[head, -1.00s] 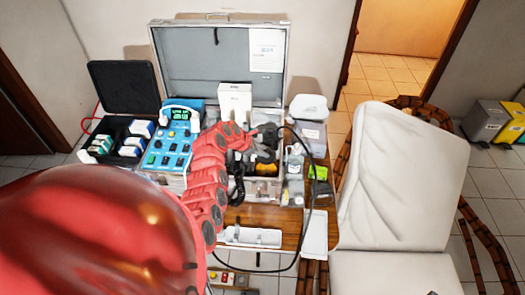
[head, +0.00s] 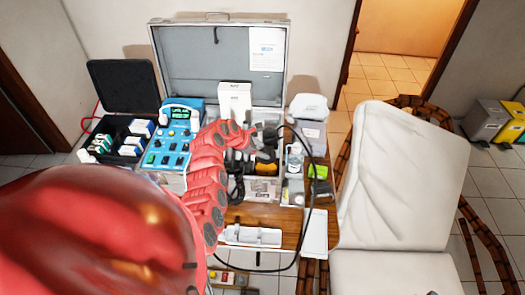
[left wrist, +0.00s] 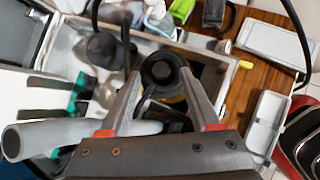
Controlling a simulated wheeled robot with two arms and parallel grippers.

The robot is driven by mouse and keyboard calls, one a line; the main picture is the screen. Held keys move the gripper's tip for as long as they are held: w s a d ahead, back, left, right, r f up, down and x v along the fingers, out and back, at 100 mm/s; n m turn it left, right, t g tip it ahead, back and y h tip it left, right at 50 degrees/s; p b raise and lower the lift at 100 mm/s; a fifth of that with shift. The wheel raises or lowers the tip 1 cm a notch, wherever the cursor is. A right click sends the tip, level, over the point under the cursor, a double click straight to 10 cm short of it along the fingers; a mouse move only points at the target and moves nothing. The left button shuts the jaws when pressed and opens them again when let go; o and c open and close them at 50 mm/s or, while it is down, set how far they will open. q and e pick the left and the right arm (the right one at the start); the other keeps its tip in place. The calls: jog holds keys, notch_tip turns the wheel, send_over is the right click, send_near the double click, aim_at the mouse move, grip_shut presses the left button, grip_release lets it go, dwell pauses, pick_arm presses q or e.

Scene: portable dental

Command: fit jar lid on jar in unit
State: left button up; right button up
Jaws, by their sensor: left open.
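My left gripper (head: 262,140) is open over the portable unit's case (head: 278,190). In the left wrist view its two fingers (left wrist: 161,75) stand on either side of a round black cap-like piece (left wrist: 162,68), which looks like the jar lid. The gap between fingers and piece is too small to judge contact. The piece sits over a compartment of the unit (left wrist: 215,75). Some yellow-orange shows just below it, and the jar itself is mostly hidden. In the head view an orange item (head: 265,169) and dark pieces lie in that compartment. My right gripper is not in view.
A blue control panel (head: 172,140) and an open black box (head: 115,140) stand left. A white box (head: 235,98) stands behind the gripper. A black cable loops over the right side. Bottles (head: 294,160) crowd the right compartment. A white tray (head: 314,233) lies front right.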

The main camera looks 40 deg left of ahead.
pick_arm(q)
jog(key=p+v, duration=0.3)
jog(key=v, duration=1.3)
jog(key=shift+r+p, duration=0.2)
jog(key=shift+p, duration=0.15)
jog(key=shift+s, duration=0.1)
